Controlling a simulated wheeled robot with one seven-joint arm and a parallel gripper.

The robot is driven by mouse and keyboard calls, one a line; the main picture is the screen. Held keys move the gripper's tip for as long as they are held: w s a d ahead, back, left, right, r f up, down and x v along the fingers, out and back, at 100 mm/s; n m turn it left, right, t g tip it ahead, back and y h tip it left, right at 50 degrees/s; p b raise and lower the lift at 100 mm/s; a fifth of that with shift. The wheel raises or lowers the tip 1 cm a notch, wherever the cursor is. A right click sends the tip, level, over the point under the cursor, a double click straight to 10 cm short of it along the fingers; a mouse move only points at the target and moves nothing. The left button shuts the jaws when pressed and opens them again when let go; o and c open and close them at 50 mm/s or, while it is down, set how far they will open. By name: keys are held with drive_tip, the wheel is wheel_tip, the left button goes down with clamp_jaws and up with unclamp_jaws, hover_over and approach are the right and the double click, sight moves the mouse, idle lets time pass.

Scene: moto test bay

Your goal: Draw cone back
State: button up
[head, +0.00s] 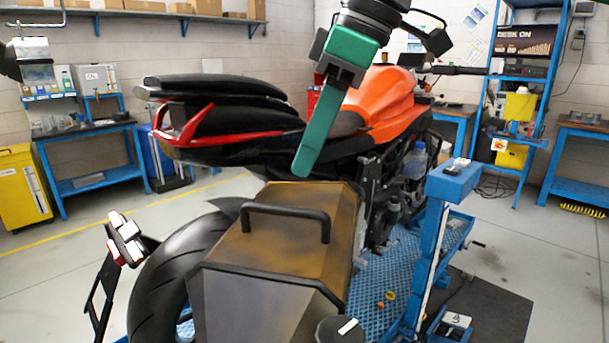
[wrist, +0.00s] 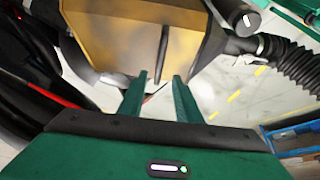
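My gripper (head: 302,172) hangs fingers-down above the motorcycle's brown side case, near the seat. In the wrist view its two green fingers (wrist: 159,75) are apart with nothing between them. A dark, funnel-like piece (wrist: 232,43) at the upper right of the wrist view joins a black corrugated hose (wrist: 295,68); it looks like the cone. A black cylinder (wrist: 238,14) with a white mark lies beside it. A similar cylinder end (head: 341,331) shows at the bottom of the head view, where I cannot make out the cone. The gripper is apart from all of these.
The brown case (head: 233,254) with its black handle (head: 286,209) stands under the gripper. The orange motorcycle (head: 385,100) is behind. A blue post (head: 430,245) stands right of it on the blue lift platform (head: 375,312). Open floor (head: 70,270) lies to the left.

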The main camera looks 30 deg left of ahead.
drive_tip(key=shift+v, duration=1.3)
